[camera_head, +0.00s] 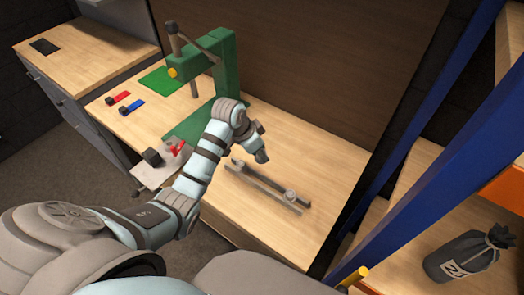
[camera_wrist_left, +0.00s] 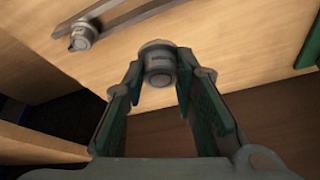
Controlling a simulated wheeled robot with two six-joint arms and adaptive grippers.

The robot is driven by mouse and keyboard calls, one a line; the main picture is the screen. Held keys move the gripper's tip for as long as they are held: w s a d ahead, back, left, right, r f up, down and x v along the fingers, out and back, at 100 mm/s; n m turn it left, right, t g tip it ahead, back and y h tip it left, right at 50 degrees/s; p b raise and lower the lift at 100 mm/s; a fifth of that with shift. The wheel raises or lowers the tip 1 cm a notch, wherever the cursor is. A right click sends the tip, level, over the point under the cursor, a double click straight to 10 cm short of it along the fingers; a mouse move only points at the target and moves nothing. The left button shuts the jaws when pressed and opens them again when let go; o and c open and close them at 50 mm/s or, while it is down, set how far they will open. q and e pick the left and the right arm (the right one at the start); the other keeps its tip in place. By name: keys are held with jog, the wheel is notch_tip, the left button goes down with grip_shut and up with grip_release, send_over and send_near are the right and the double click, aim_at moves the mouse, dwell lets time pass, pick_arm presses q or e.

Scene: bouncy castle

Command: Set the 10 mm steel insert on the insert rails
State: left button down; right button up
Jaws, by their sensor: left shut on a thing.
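My left gripper (camera_head: 261,155) is above the wooden bench, behind the upper end of the insert rails (camera_head: 262,181). In the left wrist view my left gripper (camera_wrist_left: 158,80) is shut on a short grey steel insert (camera_wrist_left: 158,58), held between its fingertips. The insert carries a small label that I cannot read, so its size is unclear. In the head view the held insert is hidden or too small to make out. A second grey insert (camera_head: 290,196) sits on the rails near their lower right end. It also shows in the left wrist view (camera_wrist_left: 82,37).
A green press (camera_head: 226,65) stands on the bench behind my arm. Red (camera_head: 118,98) and blue (camera_head: 132,107) items lie to the left. A small vise-like tool (camera_head: 163,160) is at the front edge. Blue posts (camera_head: 415,110) and a dark bag (camera_head: 466,257) are right.

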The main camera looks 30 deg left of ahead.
pick_arm(q)
notch_tip(320, 180, down, 7)
jog(key=s+d+m+b, duration=0.1)
jog(key=d+b, duration=0.1)
jog(key=b, duration=0.4)
jog(key=shift+s+r+b, duration=0.2)
jog(key=shift+s+b, duration=0.1)
jog(key=shift+b, duration=0.05)
pick_arm(e)
notch_tip(320, 180, down, 6)
jog(key=d, duration=0.1)
jog(key=shift+s, duration=0.25)
pick_arm(q)
jog(key=shift+r, duration=0.1)
pick_arm(e)
jog(key=shift+r, duration=0.1)
pick_arm(q)
jog(key=shift+s+p, duration=0.1)
jog(key=shift+p, duration=0.55)
pick_arm(e)
jog(key=shift+r, duration=0.5)
pick_arm(q)
jog(key=shift+f, duration=0.3)
pick_arm(e)
jog(key=shift+a+r, duration=0.1)
jog(key=shift+r, duration=0.15)
